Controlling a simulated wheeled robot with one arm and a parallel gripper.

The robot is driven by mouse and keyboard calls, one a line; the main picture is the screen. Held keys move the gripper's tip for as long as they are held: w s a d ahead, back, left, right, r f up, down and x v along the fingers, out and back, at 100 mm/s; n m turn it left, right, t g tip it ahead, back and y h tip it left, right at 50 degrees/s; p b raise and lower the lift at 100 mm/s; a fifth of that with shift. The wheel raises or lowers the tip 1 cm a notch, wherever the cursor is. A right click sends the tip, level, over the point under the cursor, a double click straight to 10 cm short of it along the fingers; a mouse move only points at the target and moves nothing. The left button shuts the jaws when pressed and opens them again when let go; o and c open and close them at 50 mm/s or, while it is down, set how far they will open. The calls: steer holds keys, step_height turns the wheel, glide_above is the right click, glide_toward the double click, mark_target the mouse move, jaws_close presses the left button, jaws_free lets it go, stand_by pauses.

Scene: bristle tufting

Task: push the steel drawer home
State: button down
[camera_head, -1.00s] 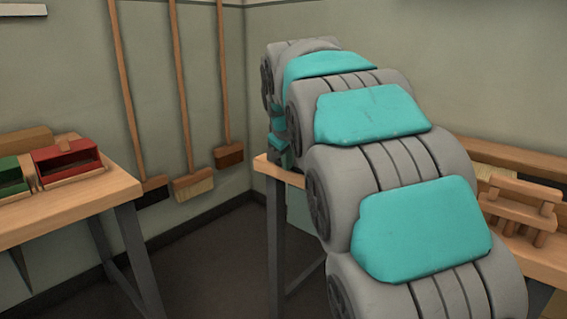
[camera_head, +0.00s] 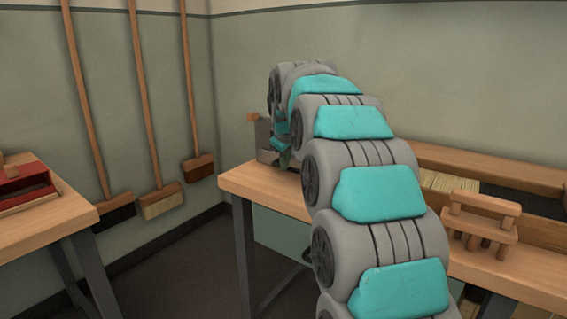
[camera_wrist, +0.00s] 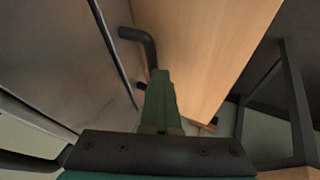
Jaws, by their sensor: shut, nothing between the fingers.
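My gripper (camera_wrist: 160,78) shows in the wrist view with its green fingers shut and empty. Its tips are beside a black bar handle (camera_wrist: 148,46) on a grey steel front (camera_wrist: 70,50), which I take to be the drawer's. I cannot tell whether they touch the handle. In the head view a grey steel box (camera_head: 264,138) stands at the left end of the right-hand workbench, partly hidden behind my arm and gripper. How far the drawer is out is not clear in either view.
The workbench's wooden top (camera_head: 265,190) runs rightward under my arm. A wooden rack (camera_head: 482,222) and a bristle-filled tray (camera_head: 448,183) are on it. A red bin (camera_head: 22,182) sits on the left table (camera_head: 50,220). Brooms lean on the wall; floor is open between the tables.

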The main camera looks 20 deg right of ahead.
steer(key=shift+d, duration=0.1)
steer(key=s+a, duration=0.1)
steer(key=s+a+r, duration=0.1)
steer(key=a, duration=0.1)
steer(key=shift+s+a, duration=0.2)
steer(key=shift+s, duration=0.05)
steer(key=b+v, duration=0.1)
steer(key=v, duration=0.8)
steer(key=s+a+f+m+g, duration=0.2)
steer(key=s+f, duration=0.8)
steer(key=s, duration=0.4)
steer(key=s+a+f+m+g+y, duration=0.1)
steer(key=s+a+f+m+g, duration=0.1)
steer(key=s+f, duration=0.8)
steer(key=s+a+f+m+g, duration=0.2)
steer(key=s+f+g, duration=0.2)
steer(key=s+f, duration=0.6)
steer(key=s, duration=0.9)
steer(key=shift+f+y, duration=0.2)
steer(key=shift+y, duration=0.1)
